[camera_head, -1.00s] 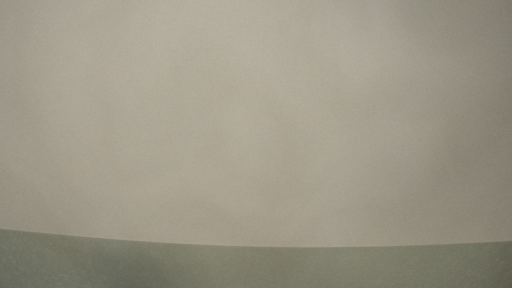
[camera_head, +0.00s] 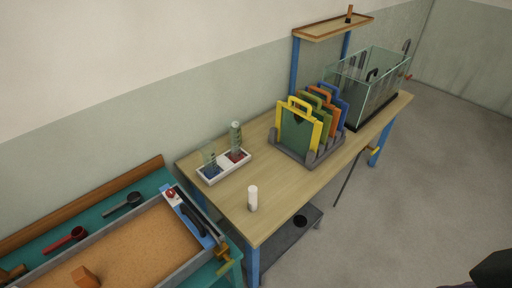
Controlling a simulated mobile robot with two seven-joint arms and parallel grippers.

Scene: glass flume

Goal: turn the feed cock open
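A glass tank (camera_head: 362,88) stands at the far end of the wooden table. A small red part (camera_head: 408,77) shows at its right end; it is too small to tell whether this is the feed cock or how it is turned. A yellow piece (camera_head: 374,151) with a dark rod hanging below it is at the table's front edge. No gripper fingers show in view. A dark shape at the bottom right corner looks like part of my own arm, far from the tank.
A grey rack (camera_head: 338,151) with several coloured panels stands mid-table. Nearer are a white tray (camera_head: 207,180) with bottles and a white cylinder (camera_head: 252,198). A shelf (camera_head: 322,29) rises behind. A teal bench with a cork-coloured tray (camera_head: 130,250) is at left. Floor at right is clear.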

